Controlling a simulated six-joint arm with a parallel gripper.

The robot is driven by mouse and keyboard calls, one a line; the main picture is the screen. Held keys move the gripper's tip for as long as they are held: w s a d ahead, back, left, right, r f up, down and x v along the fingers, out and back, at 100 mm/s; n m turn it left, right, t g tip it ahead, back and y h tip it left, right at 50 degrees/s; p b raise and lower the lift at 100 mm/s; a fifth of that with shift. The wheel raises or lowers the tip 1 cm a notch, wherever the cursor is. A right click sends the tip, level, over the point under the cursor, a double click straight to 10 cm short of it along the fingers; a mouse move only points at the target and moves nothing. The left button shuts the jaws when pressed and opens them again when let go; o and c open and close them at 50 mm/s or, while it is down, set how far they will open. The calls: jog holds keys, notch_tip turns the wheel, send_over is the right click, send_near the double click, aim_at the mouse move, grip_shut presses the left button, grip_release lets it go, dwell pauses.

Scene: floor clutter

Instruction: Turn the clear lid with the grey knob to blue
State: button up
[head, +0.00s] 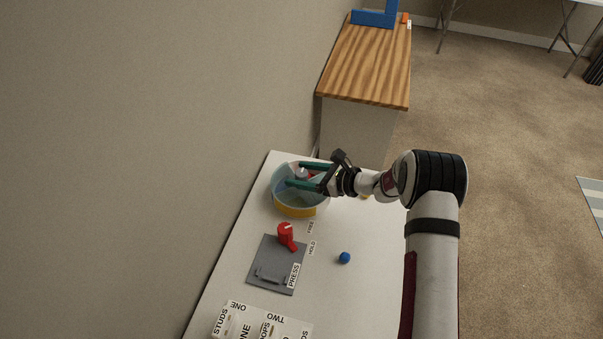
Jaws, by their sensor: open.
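The clear lid (284,178) tops a round container with a yellow-orange wall (295,211) at the far end of the white table. The lid looks pale blue-green and see-through. My gripper (294,175) reaches in from the right, its two green fingers apart over the lid. The grey knob is not clearly seen; it is small and partly hidden by the fingers. I cannot tell whether the fingers touch it. The colour marks around the lid are too small to tell.
A grey plate (268,276) with a red lever (286,235) and labels FREE, HOLD and PRESS lies nearer. A blue ball (344,258) sits to its right. A labelled white box (258,323) is at the near edge. A wall runs along the left.

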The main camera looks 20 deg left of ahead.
jog(key=shift+a, duration=0.1)
grip_shut()
dwell(0.3)
dwell(1.1)
